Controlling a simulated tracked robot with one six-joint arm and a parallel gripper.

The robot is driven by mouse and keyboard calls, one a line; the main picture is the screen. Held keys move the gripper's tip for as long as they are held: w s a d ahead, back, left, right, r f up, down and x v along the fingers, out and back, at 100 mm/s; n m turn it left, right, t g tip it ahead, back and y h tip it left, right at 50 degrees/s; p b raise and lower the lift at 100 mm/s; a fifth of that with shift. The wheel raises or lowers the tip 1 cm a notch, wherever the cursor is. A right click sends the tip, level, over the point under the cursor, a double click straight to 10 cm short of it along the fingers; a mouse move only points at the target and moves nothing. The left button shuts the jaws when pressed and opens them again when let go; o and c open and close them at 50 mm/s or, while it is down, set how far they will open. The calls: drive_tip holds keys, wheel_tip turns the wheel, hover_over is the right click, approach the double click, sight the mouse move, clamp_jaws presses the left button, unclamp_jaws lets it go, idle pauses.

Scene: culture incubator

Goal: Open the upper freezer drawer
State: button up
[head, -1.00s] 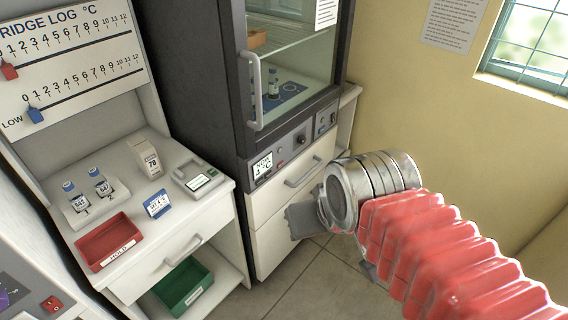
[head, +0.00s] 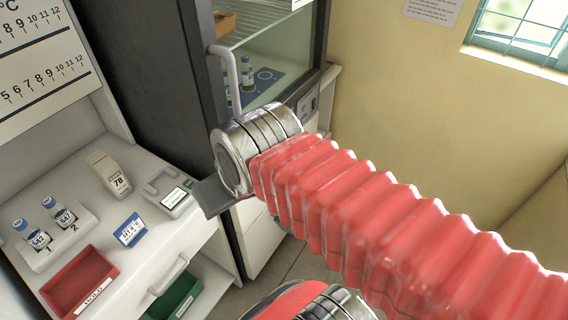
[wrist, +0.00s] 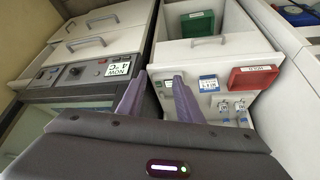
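The fridge's white drawer fronts show in the wrist view, which looks upside down. The upper freezer drawer (wrist: 118,41), with its bar handle (wrist: 85,43), lies next to the control panel; the lower drawer (wrist: 132,12) is beyond it. Both look shut. In the head view my arm hides most of the fronts, and only a white strip (head: 250,220) shows. My gripper (wrist: 159,77) has its two purple fingers apart with nothing between them. It points toward the gap between fridge and counter, off to one side of the drawer handles. In the head view its fingers are hidden.
The white counter (head: 150,225) beside the fridge bears a red tray (head: 82,285), vials in a rack, a box and a small device. A green bin (head: 175,297) sits below. The glass fridge door (head: 268,60) has a vertical handle (head: 224,75).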

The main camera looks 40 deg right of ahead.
drive_tip(key=shift+w+d, duration=0.1)
drive_tip(key=shift+d, duration=0.05)
drive_tip(key=w+d+f+m+y, duration=0.25)
drive_tip(key=d+f+m, duration=0.25)
drive_tip(key=d+f, duration=0.5)
drive_tip(key=w+d+f+m+y, duration=0.1)
drive_tip(key=d+f+m+y, duration=0.25)
drive_tip(key=d+f, duration=0.6)
drive_tip(key=w+d+f+m+y, duration=0.25)
drive_tip(key=d+f+m, duration=0.4)
drive_tip(key=f, duration=0.55)
drive_tip(key=w+d+f+t+h, duration=0.1)
drive_tip(key=w+d+f+t, duration=0.1)
drive_tip(key=d+t, duration=0.2)
drive_tip(key=w+d+f+t+h, duration=0.2)
drive_tip(key=d+t, duration=0.3)
drive_tip(key=d, duration=0.6)
drive_tip(key=shift+w+d+n, duration=0.25)
drive_tip(key=shift+w+n, duration=0.15)
drive_tip(key=shift+w, duration=0.4)
drive_tip(key=shift+f+h, duration=0.15)
drive_tip(key=shift+h, duration=0.1)
drive_tip(key=x, duration=1.3)
drive_tip(key=shift+w+a, duration=0.2)
drive_tip(key=shift+w, duration=0.2)
